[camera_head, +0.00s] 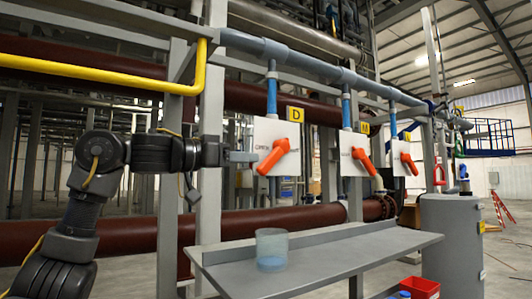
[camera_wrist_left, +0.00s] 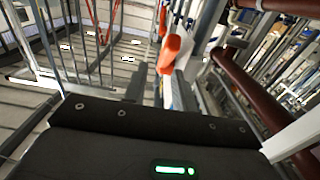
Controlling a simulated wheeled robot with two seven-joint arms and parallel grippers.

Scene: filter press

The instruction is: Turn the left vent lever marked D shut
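The D vent lever (camera_head: 273,157) is orange, on a white plate (camera_head: 264,134) under a yellow D tag (camera_head: 295,114). It slants from lower left to upper right. Lettering shows at the plate's left, and the lever partly covers lettering at its right. My left gripper (camera_head: 243,157) comes in from the left, its tips close beside the plate's left edge; I cannot tell if they touch anything. In the left wrist view its fingers (camera_wrist_left: 152,86) stand apart with nothing seen between them, and an orange lever (camera_wrist_left: 174,50) shows just beyond. My right gripper is not in view.
Two similar orange levers (camera_head: 363,160) (camera_head: 408,163) sit on plates farther right, one under a yellow M tag (camera_head: 365,128). A grey shelf (camera_head: 330,262) with a clear beaker (camera_head: 271,250) lies below. A grey post (camera_head: 210,190) and yellow pipe (camera_head: 110,76) stand near my left arm.

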